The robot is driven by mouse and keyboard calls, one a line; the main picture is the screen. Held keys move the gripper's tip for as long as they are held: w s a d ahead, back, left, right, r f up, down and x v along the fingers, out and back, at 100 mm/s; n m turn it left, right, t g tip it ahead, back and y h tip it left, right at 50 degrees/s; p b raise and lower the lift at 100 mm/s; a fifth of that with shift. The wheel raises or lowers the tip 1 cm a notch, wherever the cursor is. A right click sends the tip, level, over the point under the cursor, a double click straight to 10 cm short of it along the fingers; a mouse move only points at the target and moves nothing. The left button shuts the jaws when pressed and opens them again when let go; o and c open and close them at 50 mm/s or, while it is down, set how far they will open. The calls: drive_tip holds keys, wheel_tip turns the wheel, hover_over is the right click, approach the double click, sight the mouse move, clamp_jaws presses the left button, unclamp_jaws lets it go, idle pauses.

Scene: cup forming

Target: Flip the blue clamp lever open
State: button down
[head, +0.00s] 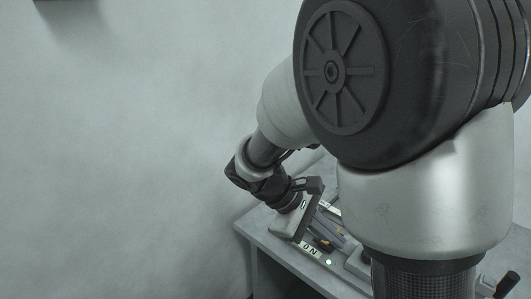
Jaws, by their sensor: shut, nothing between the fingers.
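My gripper (294,220) is at the end of my arm, low over the grey table near its left side. It is shut and small in the head view, and its fingertips are hard to make out. I cannot pick out a blue clamp lever. The devices beside and behind the gripper are partly hidden by my arm. A small dark and orange-brown part (324,243) shows just right of the gripper, but I cannot tell what it is.
The grey table (262,237) stands by a plain pale wall. A light strip with letters like "ON" (309,250) and a small green light (328,262) lie near its front edge. My large arm links cover most of the table's right side.

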drive_tip(key=w+a+f+n+t+h+b, duration=0.2)
drive_tip(key=w+a+f+n+t, duration=0.2)
drive_tip(key=f, duration=0.3)
drive_tip(key=w+a+f+n+t+h+b, duration=0.1)
drive_tip(key=w+a+f+n+t+b, duration=0.2)
drive_tip(key=w+a+f+n+t, duration=0.1)
drive_tip(key=w+a+f+n+t+h+b, duration=0.2)
drive_tip(key=w+a+f+n+t, duration=0.2)
drive_tip(key=f+n, duration=0.5)
drive_tip(key=a+f+t, duration=0.2)
drive_tip(key=a+f, duration=0.1)
drive_tip(key=shift+w+a+t+h+b, duration=0.15)
drive_tip(key=shift+w+t+h+b, duration=0.15)
drive_tip(key=shift+f, duration=0.1)
drive_tip(key=x, duration=1)
drive_tip(key=shift+a+r, duration=0.1)
drive_tip(key=shift+r, duration=0.25)
drive_tip(key=shift+r+g+y+p, duration=0.15)
drive_tip(key=shift+g+y+p, duration=0.25)
